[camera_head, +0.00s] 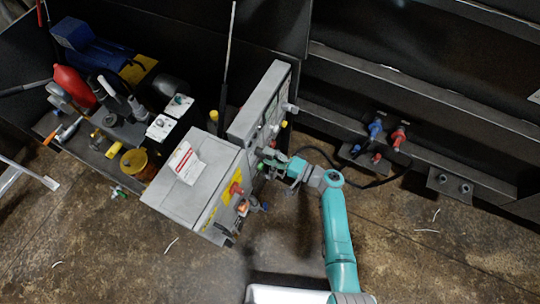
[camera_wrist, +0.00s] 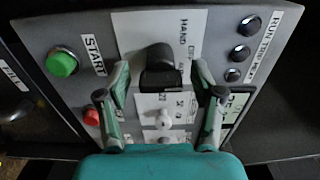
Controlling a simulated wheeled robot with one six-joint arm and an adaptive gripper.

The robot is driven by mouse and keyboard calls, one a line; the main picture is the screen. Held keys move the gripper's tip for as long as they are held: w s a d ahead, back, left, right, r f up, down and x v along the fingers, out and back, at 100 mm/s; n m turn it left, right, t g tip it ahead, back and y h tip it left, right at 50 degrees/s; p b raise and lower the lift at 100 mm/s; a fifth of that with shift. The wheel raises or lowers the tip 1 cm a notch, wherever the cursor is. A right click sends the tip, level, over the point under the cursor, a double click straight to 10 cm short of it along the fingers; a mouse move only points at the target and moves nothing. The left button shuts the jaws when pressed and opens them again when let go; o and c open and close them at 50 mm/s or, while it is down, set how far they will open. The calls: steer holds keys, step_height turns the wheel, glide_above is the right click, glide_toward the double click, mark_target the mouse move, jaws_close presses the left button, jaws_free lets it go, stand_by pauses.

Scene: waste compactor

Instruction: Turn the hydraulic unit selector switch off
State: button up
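The black selector switch (camera_wrist: 160,70) sits on a white plate of the grey control panel (camera_wrist: 90,30) in the wrist view. The label "HAND" is beside it, with another partly readable label further right. My gripper (camera_wrist: 160,72) is open, with one finger on each side of the switch knob. Pale plate shows between the fingers and the knob; I cannot tell whether either finger touches it. In the head view my gripper (camera_head: 272,162) is at the right face of the grey control box (camera_head: 262,105). The switch cannot be made out there.
A green START button (camera_wrist: 62,63) and a red button (camera_wrist: 91,117) are left of the switch. Dark round indicators (camera_wrist: 243,52) and a small display (camera_wrist: 236,107) are right. A lower grey box (camera_head: 190,185) with colored fittings adjoins the panel. Hoses run to the right wall.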

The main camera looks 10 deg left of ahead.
steer(key=shift+d, duration=0.1)
steer(key=v, duration=1.1)
steer(key=shift+s+d, duration=0.15)
steer(key=shift+d, duration=0.25)
steer(key=s+d+f+m+t+h, duration=0.1)
steer(key=s+f+h, duration=0.45)
steer(key=s, duration=0.45)
steer(key=s+d+f+m+t+h, duration=0.1)
steer(key=s+f+h, duration=0.45)
steer(key=s, duration=0.45)
steer(key=s+d+r+n+t+h, duration=0.3)
steer(key=s+d+r+h, duration=0.45)
steer(key=s+r, duration=0.6)
step_height(320, 180, up, 19)
steer(key=s+d+n+t+y, duration=0.1)
steer(key=s+d+n+t, duration=0.1)
steer(key=n+t, duration=0.1)
steer(key=shift+d+f+t, duration=0.15)
steer(key=shift+d+t, duration=0.05)
steer(key=shift+t, duration=0.1)
